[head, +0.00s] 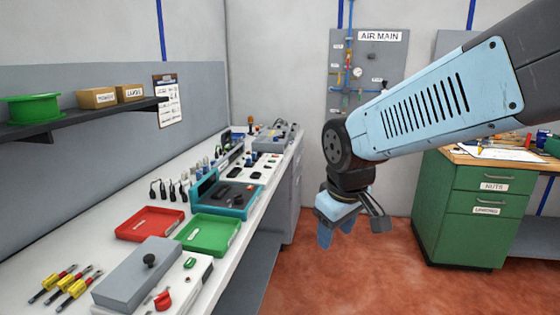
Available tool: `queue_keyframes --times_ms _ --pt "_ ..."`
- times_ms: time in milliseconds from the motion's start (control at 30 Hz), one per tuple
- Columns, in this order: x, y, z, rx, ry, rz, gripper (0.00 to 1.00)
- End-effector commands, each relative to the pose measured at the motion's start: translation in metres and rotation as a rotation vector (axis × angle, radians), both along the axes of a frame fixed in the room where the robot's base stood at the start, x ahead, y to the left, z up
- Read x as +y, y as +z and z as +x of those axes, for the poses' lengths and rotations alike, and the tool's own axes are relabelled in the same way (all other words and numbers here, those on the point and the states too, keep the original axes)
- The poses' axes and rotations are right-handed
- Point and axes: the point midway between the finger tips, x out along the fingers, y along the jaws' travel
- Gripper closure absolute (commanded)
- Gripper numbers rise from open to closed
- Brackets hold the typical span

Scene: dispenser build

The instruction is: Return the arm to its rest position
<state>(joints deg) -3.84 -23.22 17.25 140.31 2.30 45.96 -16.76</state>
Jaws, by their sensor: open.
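My arm reaches in from the upper right, with a light blue link and a dark round joint. My gripper (337,234) hangs below that joint, pointing down over the open red floor. Its light blue fingers are apart, and I see nothing between them. It is to the right of the long workbench (232,248) and clear of it. The inner faces of the fingers are partly hidden by the gripper's own body.
The bench holds a red tray (150,224), a green tray (208,235), a teal fixture (228,198), a grey box (140,274) and yellow-handled tools (70,285). A green drawer cabinet (478,210) stands right. An air panel (368,75) is on the back wall. The red floor (345,275) between is clear.

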Motion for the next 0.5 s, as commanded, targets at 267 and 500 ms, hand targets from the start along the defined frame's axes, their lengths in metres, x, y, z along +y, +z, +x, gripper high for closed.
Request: queue_keyframes --times_ms 267,500 --pt "-0.075 0.045 -0.028 -0.116 -0.34 0.109 0.46" --pt "-0.116 0.064 -0.054 -0.176 -0.538 0.201 0.46"
